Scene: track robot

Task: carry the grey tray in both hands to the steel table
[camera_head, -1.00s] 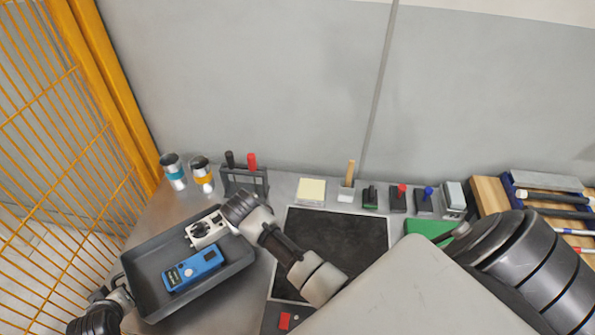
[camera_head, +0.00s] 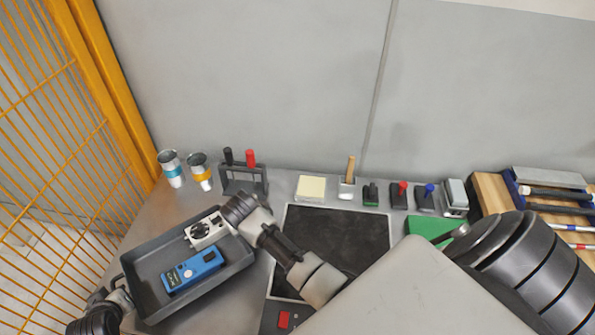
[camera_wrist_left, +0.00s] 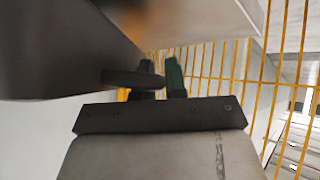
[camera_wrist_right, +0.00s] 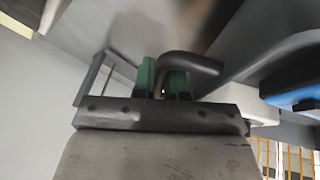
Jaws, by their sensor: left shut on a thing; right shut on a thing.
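The grey tray (camera_head: 205,289) is at the left in the head view, over the left part of the steel table (camera_head: 168,212). In it lie a blue device (camera_head: 193,269) and a white block with a dark round face (camera_head: 206,230). My left gripper (camera_head: 119,292) is at the tray's left end; in the left wrist view its green fingers (camera_wrist_left: 160,76) are shut on a dark handle. My right gripper (camera_head: 238,212) is at the right end; in the right wrist view its fingers (camera_wrist_right: 163,78) are shut on a curved dark handle. I cannot tell whether the tray touches the table.
Two cups (camera_head: 172,169) (camera_head: 201,172) and a rack with black and red handles (camera_head: 243,178) stand behind the tray. A black mat (camera_head: 335,238) lies to its right, with small tools (camera_head: 398,194) along the back. An orange mesh fence (camera_head: 60,150) stands left.

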